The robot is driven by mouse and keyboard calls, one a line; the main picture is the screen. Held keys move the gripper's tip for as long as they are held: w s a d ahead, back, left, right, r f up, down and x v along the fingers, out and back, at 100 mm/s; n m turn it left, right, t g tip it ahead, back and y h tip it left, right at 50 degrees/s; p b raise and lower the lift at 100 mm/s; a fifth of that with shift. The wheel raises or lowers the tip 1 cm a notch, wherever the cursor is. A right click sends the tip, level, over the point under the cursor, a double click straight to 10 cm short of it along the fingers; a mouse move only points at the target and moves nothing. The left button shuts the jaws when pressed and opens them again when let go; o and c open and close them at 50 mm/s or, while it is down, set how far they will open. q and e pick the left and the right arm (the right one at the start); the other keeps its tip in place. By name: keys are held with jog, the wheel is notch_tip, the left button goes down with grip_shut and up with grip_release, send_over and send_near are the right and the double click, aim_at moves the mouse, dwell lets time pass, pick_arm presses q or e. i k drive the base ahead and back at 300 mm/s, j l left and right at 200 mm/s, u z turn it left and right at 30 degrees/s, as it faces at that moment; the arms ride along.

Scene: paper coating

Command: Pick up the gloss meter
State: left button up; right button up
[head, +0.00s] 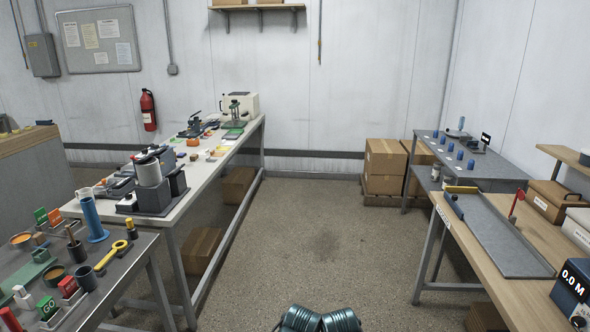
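I cannot tell for sure which object is the gloss meter. Several small instruments stand on the long pale bench (215,158) at the left, too small to identify. A dark blue box reading "0.0 M" (572,290) stands at the right edge on the wooden table. Neither of my grippers is in view. Only two teal rounded parts, apparently mine, show at the bottom centre.
A dark table (120,262) with cups, a blue cylinder (92,218) and a yellow-handled tool (110,256) is near left. The wooden table (515,290) holds a grey tray (495,240). Cardboard boxes (384,157) stand at the back. The middle floor is clear.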

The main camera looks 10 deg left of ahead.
aim_at(193, 142)
jog(key=i, duration=1.85)
jog(key=i+u, duration=0.25)
jog(key=i, duration=0.2)
jog(key=i+u, duration=0.25)
jog(key=i, duration=0.25)
jog(key=i+l+u, duration=0.1)
jog(key=i+u, duration=0.15)
jog(key=i, duration=0.2)
jog(key=i+l+u, duration=0.25)
jog(key=i, duration=0.15)
jog(key=i+l+u, duration=0.1)
jog(key=i+u, duration=0.15)
jog(key=i+l+u, duration=0.25)
jog(key=i, duration=0.2)
